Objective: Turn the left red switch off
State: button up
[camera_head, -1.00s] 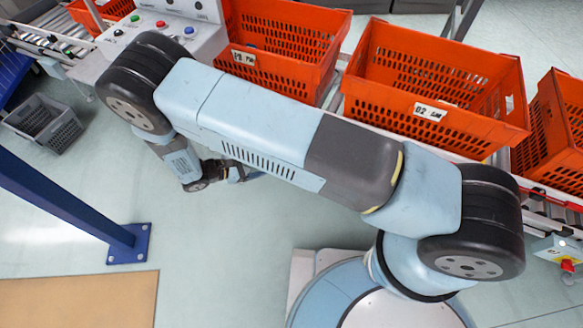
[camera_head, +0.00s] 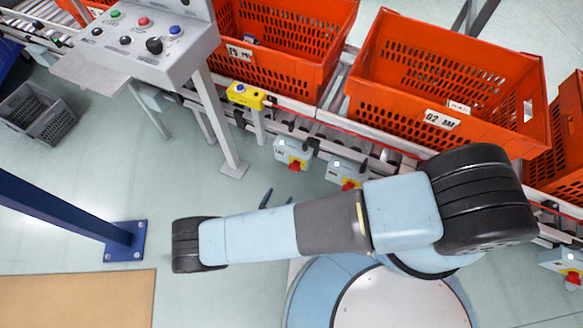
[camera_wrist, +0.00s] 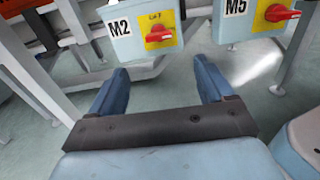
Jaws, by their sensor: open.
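The left red switch (camera_wrist: 159,34) is a red rotary handle on a yellow plate, on a grey box marked M2 (camera_wrist: 116,30). Its handle lies roughly crosswise in the wrist view. In the head view this switch (camera_head: 295,164) is below the conveyor edge. A second red switch (camera_wrist: 281,13) sits on the box marked M5 to its right, also shown in the head view (camera_head: 348,184). My gripper (camera_wrist: 160,66) is open and empty, its two blue fingers apart, pointing toward the M2 box. It appears short of the switch and not touching it. In the head view the fingertips (camera_head: 279,198) show above my arm.
Orange totes (camera_head: 440,122) stand on the conveyor behind the boxes. A grey control panel (camera_head: 165,65) with buttons stands at upper left on a leg (camera_head: 215,120). A yellow button box (camera_head: 246,95) is left of the switches.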

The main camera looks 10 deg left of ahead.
aim_at(295, 166)
jog(key=x, duration=1.3)
jog(key=shift+w+f, duration=0.15)
jog(key=shift+w, duration=0.1)
jog(key=shift+c, duration=0.2)
jog(key=c, duration=1)
